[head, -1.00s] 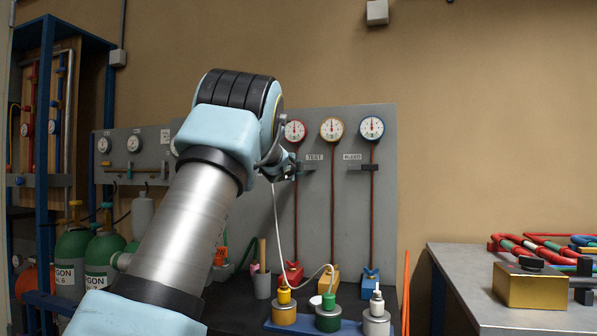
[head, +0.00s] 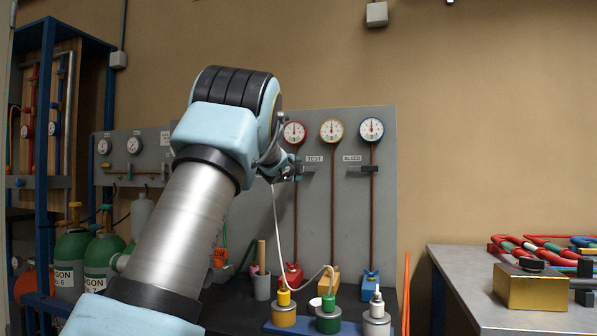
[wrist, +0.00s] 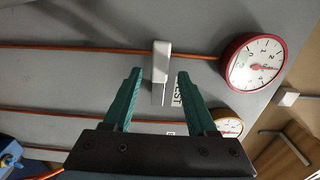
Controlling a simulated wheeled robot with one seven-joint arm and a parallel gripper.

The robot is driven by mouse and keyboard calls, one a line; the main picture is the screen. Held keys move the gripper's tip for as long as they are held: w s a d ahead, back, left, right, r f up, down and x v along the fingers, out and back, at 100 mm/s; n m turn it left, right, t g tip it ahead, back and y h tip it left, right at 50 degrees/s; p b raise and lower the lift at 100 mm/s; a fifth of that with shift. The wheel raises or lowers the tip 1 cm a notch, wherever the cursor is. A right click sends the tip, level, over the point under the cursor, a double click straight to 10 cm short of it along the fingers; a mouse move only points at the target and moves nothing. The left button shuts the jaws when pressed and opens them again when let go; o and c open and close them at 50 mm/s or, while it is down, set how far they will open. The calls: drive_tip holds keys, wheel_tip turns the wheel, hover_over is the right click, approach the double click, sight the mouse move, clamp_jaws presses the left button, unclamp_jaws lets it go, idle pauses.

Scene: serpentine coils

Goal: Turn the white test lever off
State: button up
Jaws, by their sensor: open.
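The white test lever (wrist: 161,62) is on a red pipe and lies crosswise to it in the wrist view. Its narrower greyish end points toward my palm. My gripper (wrist: 160,74) is open, with one green finger on each side of the lever and visible gaps to both. I cannot tell from this view how deep the fingers reach. In the head view my gripper (head: 296,170) is at the panel beside the TEST label (head: 314,159). The lever is mostly hidden there by the gripper.
A red-rimmed gauge (wrist: 253,65) ends the lever's pipe. To the right on the grey panel (head: 350,215) is the dark bleed handle (head: 369,168). A white hose (head: 278,225) hangs below my gripper. Several capped canisters (head: 328,318) stand below. A workbench (head: 460,285) is at right.

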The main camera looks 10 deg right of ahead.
drive_tip(key=b+v, duration=0.3)
drive_tip(key=v, duration=0.7)
drive_tip(key=s+a+f+n+g+y, duration=0.2)
drive_tip(key=s+a+f+n+y, duration=0.25)
drive_tip(key=f, duration=0.55)
drive_tip(key=s+a+f+n+g+y, duration=0.1)
drive_tip(key=s+a+f+n+g, duration=0.25)
drive_tip(key=a+f+n, duration=0.45)
drive_tip(key=s+a+f+n+g+y, duration=0.25)
drive_tip(key=s+a+f, duration=0.25)
drive_tip(key=f, duration=0.6)
drive_tip(key=s+a+f+n+g, duration=0.2)
drive_tip(key=s+f+n, duration=0.15)
drive_tip(key=s, duration=0.35)
drive_tip(key=s+a+f+n+g, duration=0.2)
drive_tip(key=s+f, duration=0.2)
drive_tip(key=s, duration=0.4)
drive_tip(key=s+a+f+n+g, duration=0.1)
drive_tip(key=s+f+n+g, duration=0.2)
drive_tip(key=s, duration=0.4)
wheel_tip(320, 180, up, 12)
drive_tip(key=p, duration=1.3)
drive_tip(key=shift+m+t+y+p, duration=0.3)
drive_tip(key=shift+m+t, duration=0.05)
drive_tip(key=shift+t, duration=0.05)
